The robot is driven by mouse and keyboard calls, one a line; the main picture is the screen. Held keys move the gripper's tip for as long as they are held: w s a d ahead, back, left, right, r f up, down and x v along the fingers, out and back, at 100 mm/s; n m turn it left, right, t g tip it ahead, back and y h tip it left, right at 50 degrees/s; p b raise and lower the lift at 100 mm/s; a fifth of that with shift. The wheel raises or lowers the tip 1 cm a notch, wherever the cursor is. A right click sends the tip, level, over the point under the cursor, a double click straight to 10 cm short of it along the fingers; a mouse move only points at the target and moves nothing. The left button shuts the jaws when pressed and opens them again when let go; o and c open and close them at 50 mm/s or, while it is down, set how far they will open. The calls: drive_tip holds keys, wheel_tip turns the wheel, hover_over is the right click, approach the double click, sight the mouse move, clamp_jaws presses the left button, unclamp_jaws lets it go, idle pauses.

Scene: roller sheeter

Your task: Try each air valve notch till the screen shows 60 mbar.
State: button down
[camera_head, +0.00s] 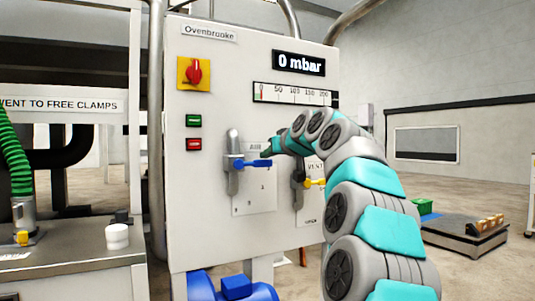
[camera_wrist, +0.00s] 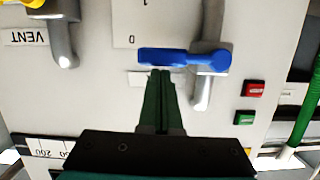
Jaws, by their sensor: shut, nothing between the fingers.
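The screen (camera_head: 299,63) at the top of the white panel reads 0 mbar. The air valve is a grey pipe with a blue handle (camera_head: 252,163) that points right, roughly level, over a plate with notch marks (camera_head: 254,200). In the wrist view the blue handle (camera_wrist: 185,57) lies across the picture just beyond my fingertips. My gripper (camera_wrist: 161,75) is shut and empty, with its tips close to the handle; I cannot tell whether they touch. My gripper (camera_head: 268,147) hides part of the AIR label.
The vent valve's yellow handle (camera_head: 314,183) is right of the air valve, near my arm. A red rotary switch (camera_head: 194,73), a green button (camera_head: 193,120) and a red button (camera_head: 194,144) are on the panel's left. A blue motor (camera_head: 234,287) sits below.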

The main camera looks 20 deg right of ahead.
drive_tip(key=shift+d+f+m, duration=0.15)
drive_tip(key=shift+f+m, duration=0.15)
drive_tip(key=shift+m, duration=0.1)
drive_tip(key=shift+d+f+m+y+p, duration=0.1)
drive_tip(key=shift+f+m+y+p, duration=0.55)
drive_tip(key=shift+f+m, duration=1.05)
drive_tip(key=shift+r, duration=0.1)
